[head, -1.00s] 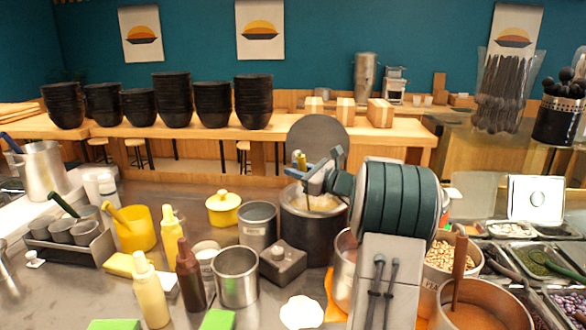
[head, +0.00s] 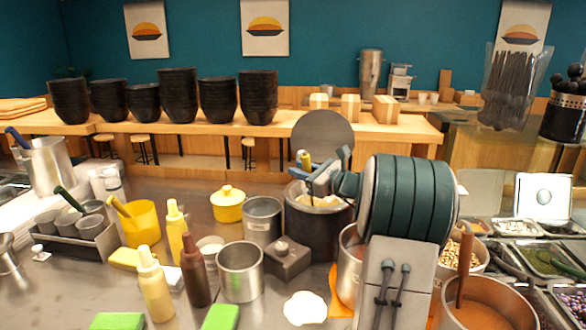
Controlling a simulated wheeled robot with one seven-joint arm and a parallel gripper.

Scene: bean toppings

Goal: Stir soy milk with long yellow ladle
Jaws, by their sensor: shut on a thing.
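A dark pot (head: 312,232) stands on the counter in the middle of the head view, with pale liquid (head: 326,201) showing inside its rim. My gripper (head: 310,172) is over this pot, shut on the ladle. Only a short yellow upper piece of the long yellow ladle (head: 306,160) shows, sticking up at the gripper. The ladle's lower part and bowl are hidden by the gripper and the pot. My arm covers the area to the right of the pot.
A round dark disc (head: 322,132) stands behind the pot. A metal pot (head: 262,218), a grey box (head: 287,258) and a steel container (head: 241,272) stand close on the left. A bean pot (head: 465,252) and an orange-brown pot (head: 487,300) are at right.

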